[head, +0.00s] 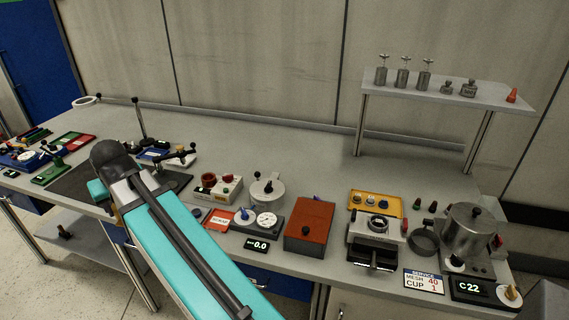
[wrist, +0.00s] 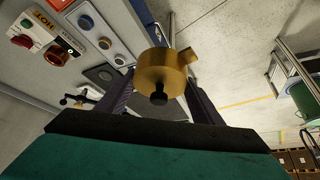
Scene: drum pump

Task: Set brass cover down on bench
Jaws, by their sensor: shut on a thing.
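The brass cover (wrist: 163,68) is a short gold-coloured cylinder with a side lug and a black knob. In the wrist view it sits between the fingers of my gripper (wrist: 159,82), which is shut on it. The cover appears held over the bench's front edge, with pale floor behind its right side. In the head view my teal arm reaches to the left part of the grey bench (head: 280,140). The cover and fingers cannot be made out clearly there.
An orange-brown box (head: 310,222), a gauge unit (head: 262,220) and a steel pot (head: 468,230) stand along the bench's front right. A raised shelf (head: 450,92) holds weights at the back. A dark mat (head: 75,182) lies at left. The bench's back middle is clear.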

